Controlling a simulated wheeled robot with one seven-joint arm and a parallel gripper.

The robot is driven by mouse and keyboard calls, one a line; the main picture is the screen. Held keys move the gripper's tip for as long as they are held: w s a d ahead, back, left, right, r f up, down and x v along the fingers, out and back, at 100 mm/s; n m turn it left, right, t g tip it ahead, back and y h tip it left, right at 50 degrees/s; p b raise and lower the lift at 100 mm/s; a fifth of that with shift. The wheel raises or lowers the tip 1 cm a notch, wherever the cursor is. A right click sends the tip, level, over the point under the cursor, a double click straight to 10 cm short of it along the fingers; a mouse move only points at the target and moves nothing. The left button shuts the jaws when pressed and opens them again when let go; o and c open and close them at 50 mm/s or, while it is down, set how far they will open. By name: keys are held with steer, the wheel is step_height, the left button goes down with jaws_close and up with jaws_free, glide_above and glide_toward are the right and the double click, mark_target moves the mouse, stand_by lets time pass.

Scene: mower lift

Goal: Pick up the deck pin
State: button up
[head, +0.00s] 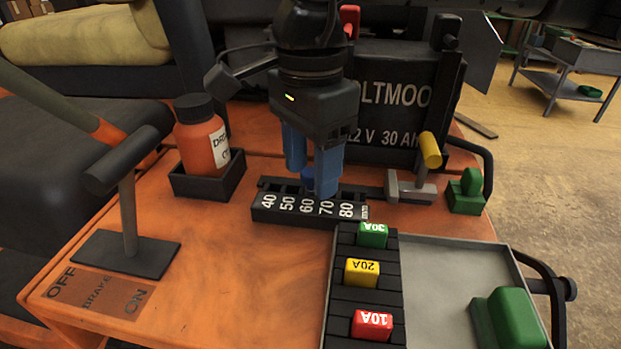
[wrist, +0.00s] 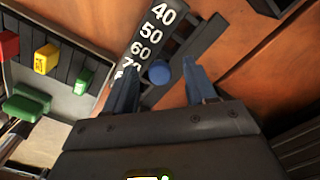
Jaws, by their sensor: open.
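The blue round head of what looks like the deck pin (wrist: 159,72) shows in the wrist view, at the black height rack near the 60 and 70 marks. In the head view a bit of the blue head (head: 307,178) shows between my gripper's fingers. The rack (head: 268,215) carries white numbers from 40 to 80. My gripper (head: 311,182) points down over the rack with its blue fingers apart. In the wrist view the fingertips (wrist: 160,63) lie either side of the head, with gaps visible. The pin's shaft is hidden.
An orange bottle (head: 202,140) stands in a black holder left of the rack. A grey tray (head: 440,290) with green, yellow and red fuses lies in front right. A yellow-handled part (head: 430,150) stands right. A brake lever (head: 128,215) stands left; the battery (head: 395,100) is behind.

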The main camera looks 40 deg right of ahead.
mark_target(311, 172)
jaws_close()
stand_by(0.4)
step_height(311, 172, up, 10)
steer(key=b, duration=0.1)
stand_by(0.5)
